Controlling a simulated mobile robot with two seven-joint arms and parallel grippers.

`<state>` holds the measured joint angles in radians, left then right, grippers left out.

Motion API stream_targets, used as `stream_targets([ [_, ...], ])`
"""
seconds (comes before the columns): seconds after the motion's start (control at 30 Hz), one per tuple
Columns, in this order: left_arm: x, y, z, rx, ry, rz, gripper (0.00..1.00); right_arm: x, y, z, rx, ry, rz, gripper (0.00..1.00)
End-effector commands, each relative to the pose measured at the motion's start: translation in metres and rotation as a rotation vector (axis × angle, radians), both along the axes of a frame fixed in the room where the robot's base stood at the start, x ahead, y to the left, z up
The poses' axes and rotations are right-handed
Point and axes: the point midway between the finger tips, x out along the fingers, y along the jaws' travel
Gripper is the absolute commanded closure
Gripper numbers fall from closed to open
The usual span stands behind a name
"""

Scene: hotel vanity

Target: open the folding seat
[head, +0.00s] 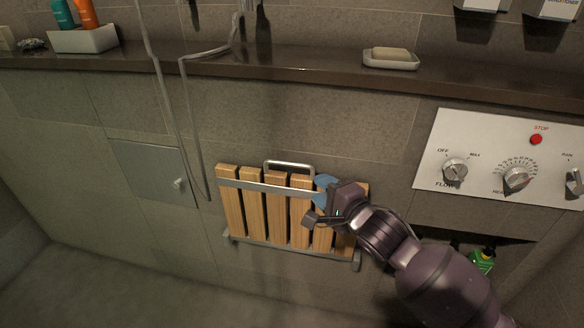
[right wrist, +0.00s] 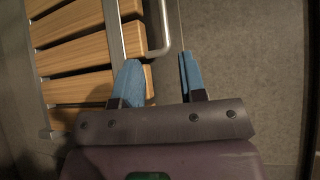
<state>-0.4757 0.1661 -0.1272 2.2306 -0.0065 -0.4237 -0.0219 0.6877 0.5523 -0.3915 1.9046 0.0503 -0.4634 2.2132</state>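The folding seat (head: 250,215) has several wooden slats and metal rails and stands upright, folded against the tiled wall. Its metal handle (head: 290,165) is a loop at the top edge. My right gripper (head: 320,199) is in front of the seat's upper right part, below and right of the handle, and hides some slats. In the right wrist view, its two blue fingers (right wrist: 160,80) are apart with nothing held between them. The slats (right wrist: 85,55) lie to the left there, and the handle (right wrist: 166,30) shows ahead of the finger gap. My left gripper is not in view.
A dark ledge (head: 220,72) runs above the seat and carries a soap dish (head: 391,62) and a bottle tray (head: 85,40). A shower hose (head: 170,95) hangs left of the seat. A white control panel (head: 480,180) is on the right. The floor below the seat is clear.

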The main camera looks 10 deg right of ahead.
Motion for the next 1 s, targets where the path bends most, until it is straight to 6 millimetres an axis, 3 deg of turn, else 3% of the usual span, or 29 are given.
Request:
stream_targets([
  [0.43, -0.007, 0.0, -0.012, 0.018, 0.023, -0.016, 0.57, 0.034, 0.017, -0.006, 0.016, 0.009, 0.001, 0.62],
  [1.0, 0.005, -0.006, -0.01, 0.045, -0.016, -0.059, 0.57, 0.09, 0.047, -0.013, 0.015, 0.006, 0.001, 0.62],
])
